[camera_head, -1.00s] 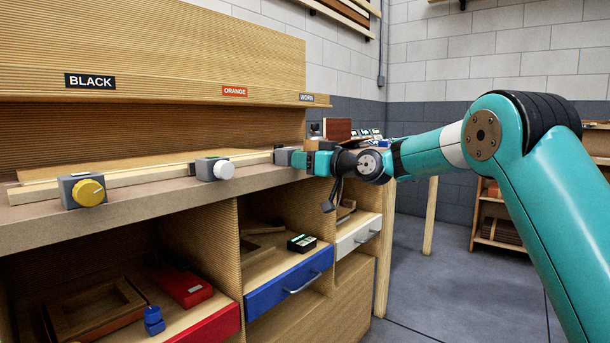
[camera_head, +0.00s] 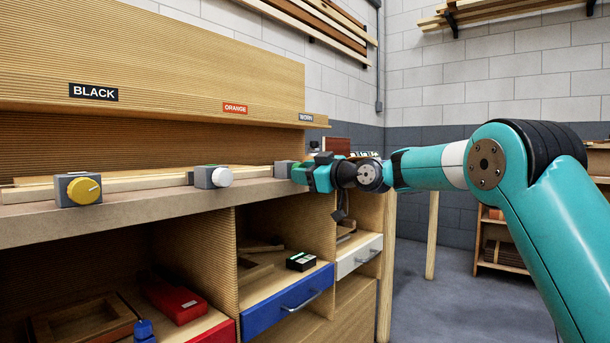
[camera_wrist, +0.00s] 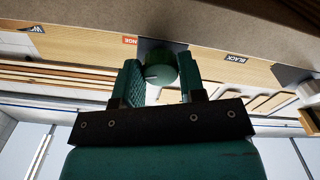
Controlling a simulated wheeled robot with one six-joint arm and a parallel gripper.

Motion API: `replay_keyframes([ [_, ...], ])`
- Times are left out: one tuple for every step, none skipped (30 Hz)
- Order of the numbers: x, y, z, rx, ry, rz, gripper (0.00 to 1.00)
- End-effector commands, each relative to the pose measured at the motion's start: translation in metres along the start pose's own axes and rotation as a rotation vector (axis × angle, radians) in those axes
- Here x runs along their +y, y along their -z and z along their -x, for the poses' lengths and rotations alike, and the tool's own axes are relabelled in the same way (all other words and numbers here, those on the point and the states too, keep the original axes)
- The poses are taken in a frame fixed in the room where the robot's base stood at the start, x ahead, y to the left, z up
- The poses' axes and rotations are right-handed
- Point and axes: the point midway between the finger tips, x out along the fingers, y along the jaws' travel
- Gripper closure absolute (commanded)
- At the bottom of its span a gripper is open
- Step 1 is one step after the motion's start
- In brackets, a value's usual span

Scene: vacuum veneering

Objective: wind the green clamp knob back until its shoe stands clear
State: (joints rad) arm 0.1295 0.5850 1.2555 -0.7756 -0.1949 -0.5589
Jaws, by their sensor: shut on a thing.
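The green clamp knob (camera_wrist: 162,72) is round with a pale index line. In the wrist view it sits between the two teal fingers of my gripper (camera_wrist: 160,60), which is shut on its sides. Its grey clamp block (camera_wrist: 158,45) is just beyond, at the bench edge. In the head view my gripper (camera_head: 303,174) reaches in from the right to this last grey block (camera_head: 283,169) in the row, and the knob is mostly hidden by the fingers. The shoe is hidden, so its gap cannot be told.
A white knob (camera_head: 222,177) and a yellow knob (camera_head: 84,190) stand on grey blocks further left along the bench edge (camera_head: 150,205). Below are the open blue drawer (camera_head: 290,300) and the white drawer (camera_head: 358,255). Floor is free at right (camera_head: 430,310).

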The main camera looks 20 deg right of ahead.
Motion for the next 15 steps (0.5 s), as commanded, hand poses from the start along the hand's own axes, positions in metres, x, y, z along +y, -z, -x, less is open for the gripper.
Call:
replay_keyframes([
  [-0.0031, -0.001, -0.001, -0.002, 0.008, -0.003, 0.86],
  [-0.0031, -0.0009, -0.001, -0.002, 0.008, -0.003, 0.86],
  [-0.0031, -0.0009, -0.001, -0.002, 0.008, -0.003, 0.86],
  [-0.0031, -0.0009, -0.001, -0.002, 0.008, -0.003, 0.86],
  [-0.0032, -0.0009, -0.001, -0.002, 0.008, -0.003, 0.86],
  [-0.0032, -0.0009, -0.001, -0.002, 0.008, -0.003, 0.86],
  [-0.0032, -0.0009, -0.001, -0.001, 0.008, -0.003, 0.61],
  [-0.0032, -0.0008, -0.001, -0.001, 0.008, -0.003, 0.54],
  [-0.003, -0.0007, -0.001, -0.001, 0.008, -0.003, 0.44],
  [-0.0027, -0.0007, -0.0008, -0.001, 0.007, -0.003, 0.38],
  [-0.0023, -0.0007, -0.0007, -0.001, 0.006, -0.003, 0.38],
  [-0.0017, -0.0007, -0.0004, -0.001, 0.005, -0.003, 0.38],
  [-0.0014, -0.0006, -0.0002, -0.001, 0.004, -0.003, 0.38],
  [-0.0011, -0.0006, -0.0001, -0.001, 0.004, -0.002, 0.38],
  [-0.0008, -0.0005, 0.0, -0.001, 0.003, -0.002, 0.38],
])
